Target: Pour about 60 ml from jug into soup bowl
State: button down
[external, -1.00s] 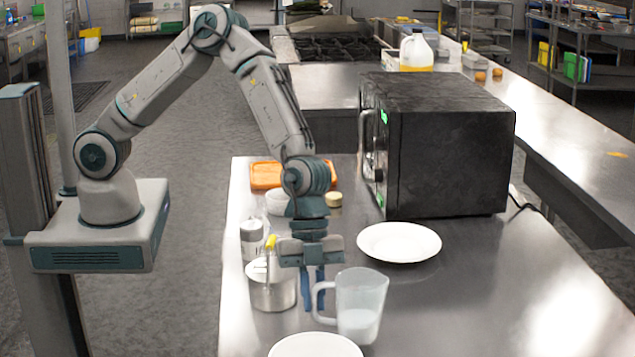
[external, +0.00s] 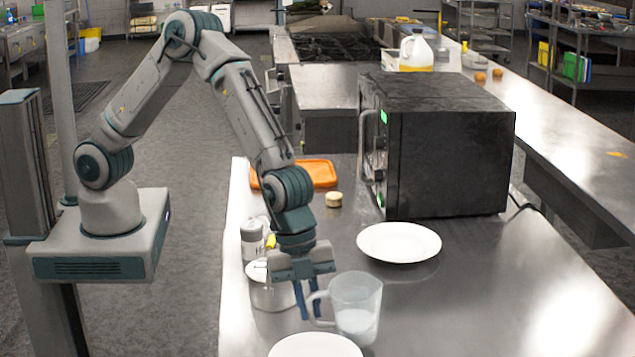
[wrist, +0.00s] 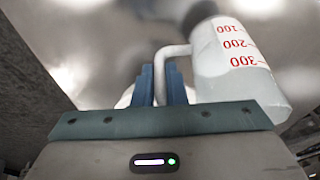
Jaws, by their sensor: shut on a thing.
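In the wrist view, the fingers (wrist: 161,82) close around the handle, and the jug (wrist: 236,75) shows red volume marks. A white round dish (external: 315,346), perhaps the soup bowl, sits just in front, cut off by the lower frame edge; its inside is not clear.
A lidded metal pot (external: 268,292) and a shaker (external: 252,240) stand close left of my gripper. A white plate (external: 399,243) lies behind the jug, before a black microwave (external: 440,145). An orange tray (external: 318,174) lies further back. The counter right of the jug is clear.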

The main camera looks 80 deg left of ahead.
jog(key=shift+s+d+f+t+y+b, duration=0.35)
jog(key=shift+y+b, duration=0.25)
jog(key=shift+b, duration=0.45)
jog(key=t+y+b, duration=0.1)
jog(key=d+t+y+b, duration=0.1)
jog(key=t+y+b, duration=0.1)
jog(key=s+m+t+y+b, duration=0.1)
jog(key=y, duration=0.1)
jog(key=shift+s+d, duration=0.1)
jog(key=shift+d, duration=0.25)
jog(key=shift+a+r+t+y, duration=0.1)
jog(key=shift+r+t+y, duration=0.2)
jog(key=shift+r+t, duration=0.15)
jog(key=shift+a+y, duration=0.1)
jog(key=shift+y, duration=0.2)
jog(key=shift+t, duration=0.3)
jog(key=shift+f+t+y+b, duration=0.35)
jog(key=shift+f+t+y, duration=0.15)
jog(key=shift+t+y, duration=0.15)
jog(key=shift+s+d+r+t+y, duration=0.2)
jog(key=shift+d+r+t+y, duration=0.05)
jog(key=shift+d+t+y, duration=0.25)
dwell(0.9)
